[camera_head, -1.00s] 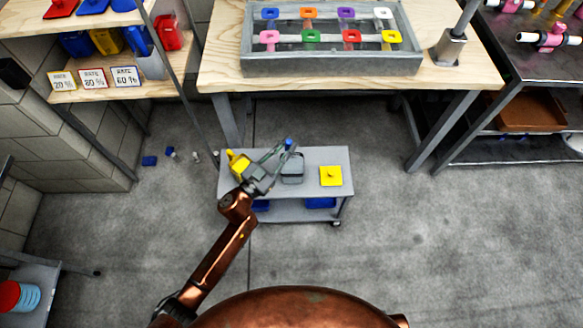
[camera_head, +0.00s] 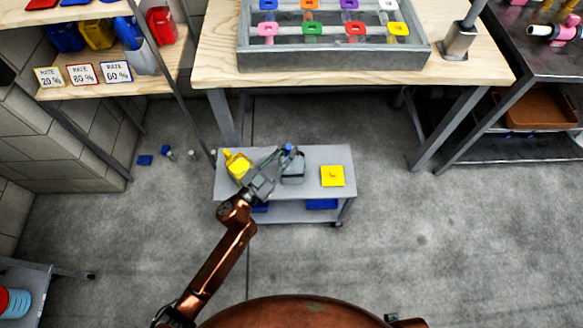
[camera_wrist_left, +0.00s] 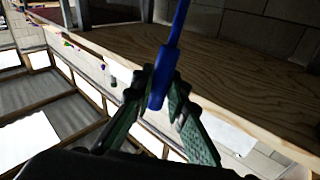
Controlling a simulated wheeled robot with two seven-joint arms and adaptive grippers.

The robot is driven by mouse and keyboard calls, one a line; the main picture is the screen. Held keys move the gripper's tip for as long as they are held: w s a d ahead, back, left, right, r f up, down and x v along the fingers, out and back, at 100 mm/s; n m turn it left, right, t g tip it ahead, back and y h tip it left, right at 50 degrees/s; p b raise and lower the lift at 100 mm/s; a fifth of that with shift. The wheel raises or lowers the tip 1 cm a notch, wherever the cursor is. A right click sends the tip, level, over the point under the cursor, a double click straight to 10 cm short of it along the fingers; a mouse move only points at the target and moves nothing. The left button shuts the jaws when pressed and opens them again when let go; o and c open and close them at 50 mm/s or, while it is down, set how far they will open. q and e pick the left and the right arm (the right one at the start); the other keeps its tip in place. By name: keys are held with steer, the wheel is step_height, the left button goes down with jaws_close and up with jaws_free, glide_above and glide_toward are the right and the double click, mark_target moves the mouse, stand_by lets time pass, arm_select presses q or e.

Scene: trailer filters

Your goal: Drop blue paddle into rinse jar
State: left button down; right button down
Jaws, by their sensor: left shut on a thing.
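My left gripper (camera_head: 284,153) is over the small grey cart and shut on the blue paddle (camera_head: 288,147), whose blue end shows at the fingertips. In the left wrist view the blue paddle (camera_wrist_left: 162,85) has a thick blue part between the two green-grey fingers and a thin blue shaft running up out of frame. A grey container (camera_head: 293,173) stands on the cart top just below the fingertips in the picture; it may be the rinse jar, and its opening is partly hidden. The paddle looks apart from it, though the height is hard to judge. My right gripper is not in view.
On the cart top (camera_head: 315,158), a yellow container (camera_head: 237,166) stands left and a yellow square piece (camera_head: 332,176) lies right. A workbench with a grey rack (camera_head: 335,55) of coloured pieces stands behind. Small blue items lie on the floor at left. Floor at right is clear.

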arm_select(q)
steer(key=c, duration=1.8)
jaws_free()
steer(key=shift+s+a, duration=0.1)
steer(key=shift+s, duration=0.05)
steer(key=v, duration=1.1)
steer(key=shift+s+a, duration=0.2)
steer(key=shift+s, duration=0.1)
steer(key=shift+f, duration=0.1)
